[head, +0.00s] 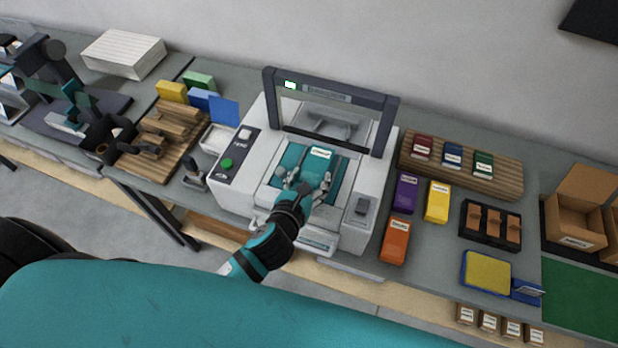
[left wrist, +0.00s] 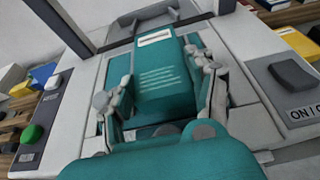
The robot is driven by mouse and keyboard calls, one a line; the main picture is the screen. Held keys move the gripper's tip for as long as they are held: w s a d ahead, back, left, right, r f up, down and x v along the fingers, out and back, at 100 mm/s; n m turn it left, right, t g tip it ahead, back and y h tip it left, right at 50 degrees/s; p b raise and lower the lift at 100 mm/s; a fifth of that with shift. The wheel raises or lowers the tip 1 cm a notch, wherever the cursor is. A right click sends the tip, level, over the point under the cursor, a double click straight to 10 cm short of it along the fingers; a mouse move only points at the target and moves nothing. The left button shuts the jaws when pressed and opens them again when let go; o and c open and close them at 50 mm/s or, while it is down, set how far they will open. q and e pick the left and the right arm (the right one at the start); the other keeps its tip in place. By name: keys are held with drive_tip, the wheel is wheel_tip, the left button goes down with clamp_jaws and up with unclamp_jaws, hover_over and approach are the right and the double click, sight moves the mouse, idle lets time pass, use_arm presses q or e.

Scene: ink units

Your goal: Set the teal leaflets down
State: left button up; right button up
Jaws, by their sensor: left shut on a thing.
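The teal leaflets (head: 308,158) are a small block with a white label, over the bed of the white machine (head: 243,192) in the head view. In the left wrist view the teal leaflets (left wrist: 164,78) lie between my two finger pads, label at the far end. My left gripper (head: 308,185) is shut on them, and it also shows in the left wrist view (left wrist: 160,100). A flatter teal surface shows around the block on the bed. I cannot tell whether the block touches it. My right gripper is not in view.
A dark frame (head: 390,125) with a green light rises behind the bed. A green button (head: 227,164) is left of it, a grey switch (head: 362,206) right. Purple (head: 405,193), yellow (head: 437,202) and orange (head: 395,241) boxes stand to the right. A wooden rack (head: 165,150) is left.

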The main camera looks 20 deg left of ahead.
use_arm(q)
drive_tip(key=o, duration=1.1)
drive_tip(key=shift+f, duration=0.1)
drive_tip(key=shift+o, duration=0.7)
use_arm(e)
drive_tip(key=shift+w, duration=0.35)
use_arm(q)
drive_tip(key=b+v, duration=0.2)
drive_tip(key=v, duration=1)
drive_tip(key=shift+r+b, duration=0.2)
drive_tip(key=shift+b, duration=0.1)
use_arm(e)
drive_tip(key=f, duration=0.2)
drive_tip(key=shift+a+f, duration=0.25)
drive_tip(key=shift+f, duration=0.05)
use_arm(q)
drive_tip(key=shift+a, duration=0.1)
